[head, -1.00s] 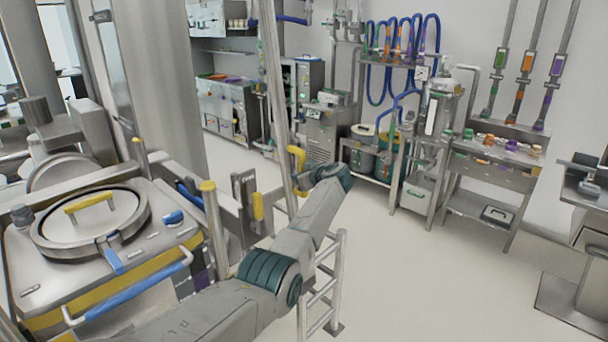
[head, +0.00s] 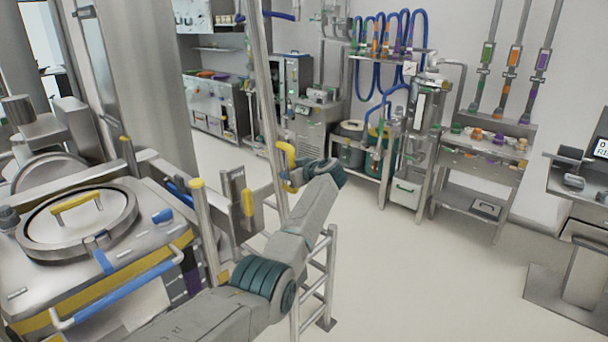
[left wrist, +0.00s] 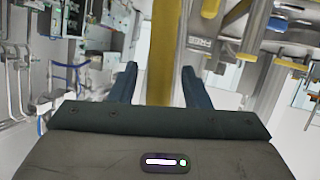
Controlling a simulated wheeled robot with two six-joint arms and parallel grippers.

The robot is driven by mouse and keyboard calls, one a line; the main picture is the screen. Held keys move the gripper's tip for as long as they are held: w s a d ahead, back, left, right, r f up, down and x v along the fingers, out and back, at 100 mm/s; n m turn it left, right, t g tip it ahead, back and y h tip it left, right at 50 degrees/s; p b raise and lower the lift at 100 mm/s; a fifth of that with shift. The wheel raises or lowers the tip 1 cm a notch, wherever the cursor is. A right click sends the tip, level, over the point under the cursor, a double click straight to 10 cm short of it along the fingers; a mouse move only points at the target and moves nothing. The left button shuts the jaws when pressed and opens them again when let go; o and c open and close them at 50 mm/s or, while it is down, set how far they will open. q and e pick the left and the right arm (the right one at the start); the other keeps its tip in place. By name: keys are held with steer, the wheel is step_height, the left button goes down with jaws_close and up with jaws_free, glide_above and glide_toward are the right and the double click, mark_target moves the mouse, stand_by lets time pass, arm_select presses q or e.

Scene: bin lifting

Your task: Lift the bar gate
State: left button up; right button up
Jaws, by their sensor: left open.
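The bar gate shows in the head view as a tall metal bar (head: 262,75), nearly upright and leaning slightly, with a yellow handle (head: 286,152) on its lower part. My left gripper (head: 293,180) is at this handle, coming from the right side. In the left wrist view its two dark teal fingers (left wrist: 160,82) are apart, with a yellow bar (left wrist: 161,45), seemingly the handle, running between them. There is a gap on both sides of it, so the fingers are not closed on it. My right gripper is not in view.
Left of the bar stands a steel vessel (head: 75,220) with a round lid and blue rail. A metal post with a yellow cap (head: 197,184) and a ladder-like metal frame (head: 318,285) are close to my left arm. The pale floor (head: 430,270) to the right is open.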

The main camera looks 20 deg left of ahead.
arm_select(q)
steer(key=b+v, duration=0.3)
steer(key=v, duration=0.6)
steer(key=shift+d, duration=0.15)
steer(key=shift+s, duration=0.1)
